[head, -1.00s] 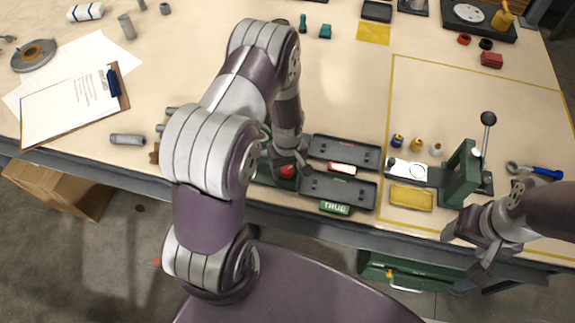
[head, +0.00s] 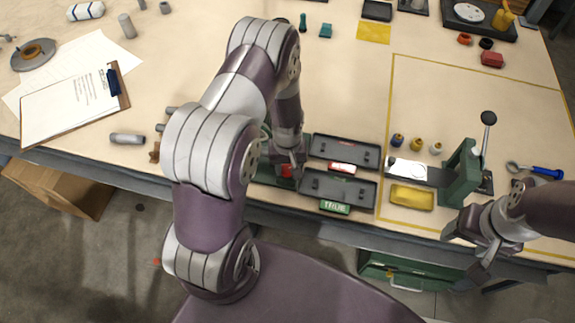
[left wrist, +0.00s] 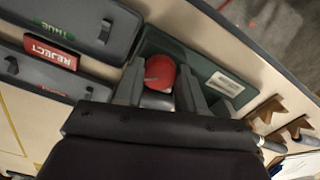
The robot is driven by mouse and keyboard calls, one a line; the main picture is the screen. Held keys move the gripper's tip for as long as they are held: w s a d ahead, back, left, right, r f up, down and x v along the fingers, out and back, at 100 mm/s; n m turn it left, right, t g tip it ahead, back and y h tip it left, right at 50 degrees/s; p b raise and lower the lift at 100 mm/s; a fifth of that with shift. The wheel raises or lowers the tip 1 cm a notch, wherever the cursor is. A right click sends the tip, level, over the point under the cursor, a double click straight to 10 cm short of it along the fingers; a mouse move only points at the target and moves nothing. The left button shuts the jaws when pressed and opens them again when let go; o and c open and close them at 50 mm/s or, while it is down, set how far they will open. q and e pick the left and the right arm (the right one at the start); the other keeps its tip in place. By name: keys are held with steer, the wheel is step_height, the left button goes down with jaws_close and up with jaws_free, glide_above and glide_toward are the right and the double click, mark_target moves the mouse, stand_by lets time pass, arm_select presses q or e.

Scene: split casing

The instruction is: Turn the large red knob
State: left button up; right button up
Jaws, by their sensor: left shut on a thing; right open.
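The large red knob (left wrist: 160,72) sits on a green housing (left wrist: 209,75) in the left wrist view. In the head view only a bit of the red knob (head: 287,171) shows beneath my left gripper (head: 289,166). My left gripper is shut on the knob, with one finger on each side of it in the left wrist view (left wrist: 160,88). A pale line marks the knob's face. My right gripper (head: 477,252) is open and empty near the table's front edge at the right, apart from the knob.
Two dark trays (head: 345,151) lie right of the knob, with a red REJECT label (left wrist: 50,53) and a green label (head: 335,207). A clipboard (head: 68,106) lies at the left.

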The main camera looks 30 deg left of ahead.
mark_target(287, 169)
arm_select(q)
steer(key=shift+w+m, duration=0.15)
steer(key=shift+m, duration=2.05)
steer(key=shift+a+r, duration=0.1)
steer(key=o, duration=1.1)
steer(key=shift+c, duration=0.2)
step_height(287, 169, up, 13)
steer(key=b, duration=0.1)
steer(key=shift+f+b, duration=0.2)
steer(key=shift+b, duration=0.1)
